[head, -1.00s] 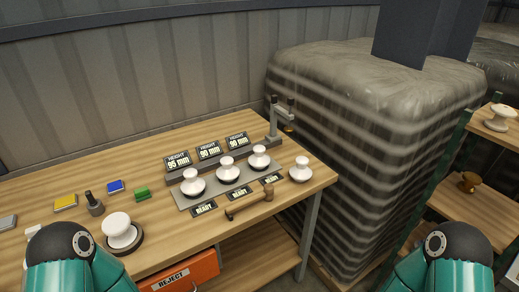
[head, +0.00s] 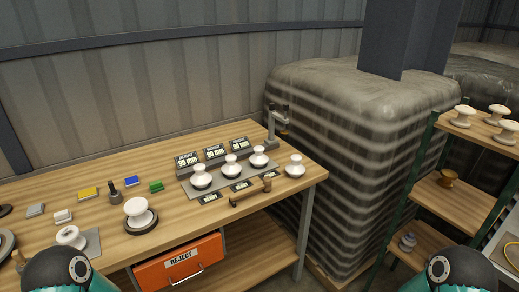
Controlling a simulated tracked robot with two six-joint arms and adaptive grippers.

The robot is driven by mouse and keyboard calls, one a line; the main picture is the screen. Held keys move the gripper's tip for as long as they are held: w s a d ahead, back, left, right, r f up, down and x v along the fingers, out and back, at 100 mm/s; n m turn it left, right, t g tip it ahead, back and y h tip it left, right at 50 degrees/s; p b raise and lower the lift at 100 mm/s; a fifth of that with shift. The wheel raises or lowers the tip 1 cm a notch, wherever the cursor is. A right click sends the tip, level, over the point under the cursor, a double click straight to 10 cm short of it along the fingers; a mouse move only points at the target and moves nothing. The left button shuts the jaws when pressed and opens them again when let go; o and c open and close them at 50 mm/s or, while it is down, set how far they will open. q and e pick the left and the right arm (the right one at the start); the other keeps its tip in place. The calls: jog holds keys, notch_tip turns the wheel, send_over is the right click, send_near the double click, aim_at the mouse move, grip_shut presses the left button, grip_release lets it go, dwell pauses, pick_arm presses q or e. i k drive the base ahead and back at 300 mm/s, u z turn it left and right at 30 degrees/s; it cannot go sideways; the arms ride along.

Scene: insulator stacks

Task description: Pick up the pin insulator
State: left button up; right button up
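Several white insulators are in the head view, and I cannot tell which is the pin insulator. Three stand in a row on the grey gauge plate (head: 190,187): a left one (head: 201,176), a middle one (head: 231,168) and a right one (head: 258,157). Another white insulator (head: 294,166) stands at the bench's right end. A larger one (head: 138,212) stands on a dark round base, and another (head: 69,236) lies at the front left. A brown piece (head: 448,178) and a grey one (head: 407,242) are on the right rack. Neither gripper shows; only my arm parts appear at the bottom.
The wooden bench (head: 185,222) has an orange REJECT drawer (head: 180,262). Coloured blocks and a dark post tool (head: 115,192) stand left. A wrapped stack (head: 345,140) fills the space between bench and rack (head: 455,200).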

aim_at(231, 169)
jog(key=u, duration=0.15)
jog(key=i, duration=0.9)
jog(key=z, duration=0.2)
jog(key=k, duration=0.9)
jog(key=u, duration=0.2)
jog(key=i, duration=0.9)
jog(key=z, duration=0.05)
